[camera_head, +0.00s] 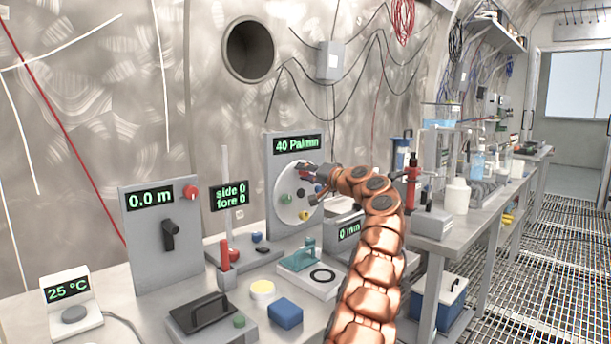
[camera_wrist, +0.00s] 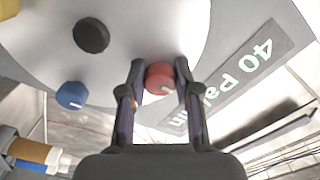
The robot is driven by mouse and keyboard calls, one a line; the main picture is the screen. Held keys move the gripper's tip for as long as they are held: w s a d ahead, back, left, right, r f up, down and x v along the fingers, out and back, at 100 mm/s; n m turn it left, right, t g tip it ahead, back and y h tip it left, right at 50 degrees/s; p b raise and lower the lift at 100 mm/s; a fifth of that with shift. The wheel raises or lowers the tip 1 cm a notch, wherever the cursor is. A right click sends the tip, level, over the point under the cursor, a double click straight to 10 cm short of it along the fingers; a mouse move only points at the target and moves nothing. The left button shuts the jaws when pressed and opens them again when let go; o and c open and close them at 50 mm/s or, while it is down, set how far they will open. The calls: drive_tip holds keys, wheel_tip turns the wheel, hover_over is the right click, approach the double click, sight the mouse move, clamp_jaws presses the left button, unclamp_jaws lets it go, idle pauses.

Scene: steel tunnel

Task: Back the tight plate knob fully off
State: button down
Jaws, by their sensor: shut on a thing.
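A grey panel (camera_head: 282,225) with a green "40 Pa/min" readout stands on the bench in the head view. It carries a pale round plate (camera_head: 288,211) with several coloured knobs. In the wrist view, my gripper (camera_wrist: 160,73) is shut on the red knob (camera_wrist: 160,80), one finger on each side. In the head view my gripper (camera_head: 306,183) covers part of the plate and its knobs. The wrist view also shows a black knob (camera_wrist: 91,36), a blue knob (camera_wrist: 71,95) and a yellow knob (camera_wrist: 8,8) apart from the fingers.
A "0.0 m" panel (camera_head: 162,255) with a red knob and black lever stands to the left. A "0 mm" device (camera_head: 345,232) stands close behind my arm. A blue block (camera_head: 286,313), a yellow-topped puck (camera_head: 262,290) and a black-handled plate (camera_head: 208,318) lie on the front bench.

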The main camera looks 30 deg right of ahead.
idle(0.4)
drive_tip(key=c, duration=0.8)
unclamp_jaws()
drive_tip(key=v, duration=1.2)
idle(0.4)
